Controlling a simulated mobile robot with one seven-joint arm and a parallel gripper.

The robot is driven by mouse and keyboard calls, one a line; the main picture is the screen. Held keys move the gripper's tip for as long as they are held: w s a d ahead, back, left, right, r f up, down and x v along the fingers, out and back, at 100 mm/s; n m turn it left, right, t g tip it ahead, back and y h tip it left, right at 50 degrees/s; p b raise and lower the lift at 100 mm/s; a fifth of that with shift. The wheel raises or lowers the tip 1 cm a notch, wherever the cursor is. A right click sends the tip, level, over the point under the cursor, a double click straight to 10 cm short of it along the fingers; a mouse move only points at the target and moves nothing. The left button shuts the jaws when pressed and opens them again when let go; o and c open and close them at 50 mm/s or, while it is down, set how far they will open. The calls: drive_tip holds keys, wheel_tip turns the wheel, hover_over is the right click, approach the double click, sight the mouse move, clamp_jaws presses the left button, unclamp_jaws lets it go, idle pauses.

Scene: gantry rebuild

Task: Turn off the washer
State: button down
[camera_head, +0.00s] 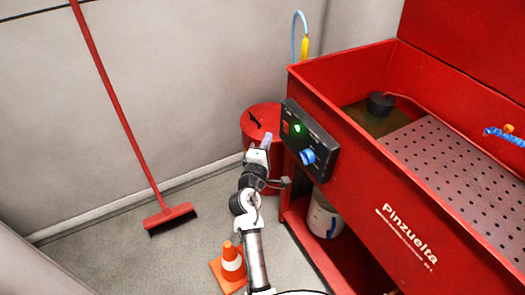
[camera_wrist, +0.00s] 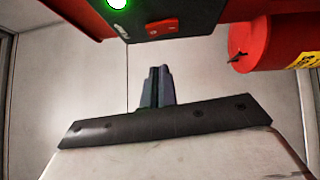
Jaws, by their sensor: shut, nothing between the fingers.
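The washer is a red open-topped tub (camera_head: 365,140) with a perforated tray inside, on the right in the head view. A black control box (camera_head: 322,150) on its near left corner carries a red switch (camera_head: 286,127), a lit green light (camera_head: 297,128) and a blue knob (camera_head: 308,157). My gripper (camera_head: 266,140) is just left of the box, apart from the switch. In the wrist view, its closed fingers (camera_wrist: 158,78) are below the red switch (camera_wrist: 162,27), and the lit green light (camera_wrist: 118,3) is at the top edge. Nothing is held.
A red bin (camera_head: 258,117) stands behind my gripper; it also shows in the wrist view (camera_wrist: 278,42). A traffic cone (camera_head: 231,265) is on the floor beside my arm. A red broom (camera_head: 170,217) leans on the wall. A white container (camera_head: 323,218) sits under the tub.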

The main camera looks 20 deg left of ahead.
sight(283, 124)
drive_tip(key=shift+w+d+r+p, duration=0.1)
drive_tip(key=shift+w+d+p, duration=0.25)
drive_tip(key=shift+w, duration=0.4)
drive_tip(key=shift+w+d+r+p, duration=0.15)
drive_tip(key=shift+w+d, duration=0.25)
drive_tip(key=shift+w, duration=0.4)
drive_tip(key=shift+w+d+r+p, duration=0.1)
drive_tip(key=shift+w+d+p, duration=0.3)
drive_tip(key=shift+w, duration=0.35)
drive_tip(key=shift+w+r+p, duration=0.1)
drive_tip(key=shift+r+p, duration=0.1)
drive_tip(key=shift+p, duration=0.35)
drive_tip(key=shift+d, duration=0.1)
drive_tip(key=shift+f, duration=0.15)
